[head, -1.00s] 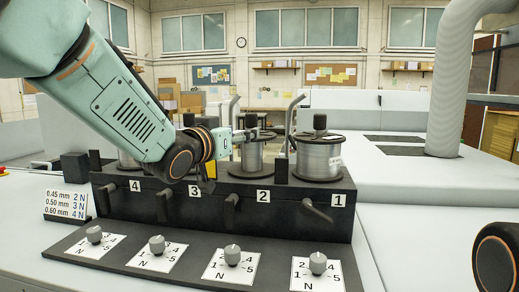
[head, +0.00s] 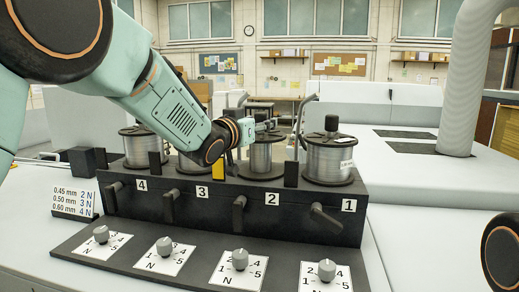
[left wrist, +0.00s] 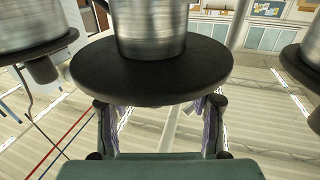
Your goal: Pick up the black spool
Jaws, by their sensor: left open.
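Several spools of silver wire with black flanges and black top knobs stand on a black box. The spool behind label 2 (head: 261,156) has my left gripper (head: 266,125) at its top. The left wrist view seems upside down. In it the black flange (left wrist: 150,75) of a spool is close ahead, overlapping the space between the open, empty fingers (left wrist: 160,125). That spool's knob is hidden there. The spool at label 1 (head: 328,160) and the one at label 4 (head: 143,147) stand clear; the one at label 3 (head: 187,164) is partly behind my left arm.
The black box (head: 280,205) has levers and dark upright posts. A yellow block (head: 219,166) stands by label 3. Thin curved metal rods rise behind the spools. Dial knobs (head: 240,259) line the front. A ribbed grey hose (head: 466,90) rises at right.

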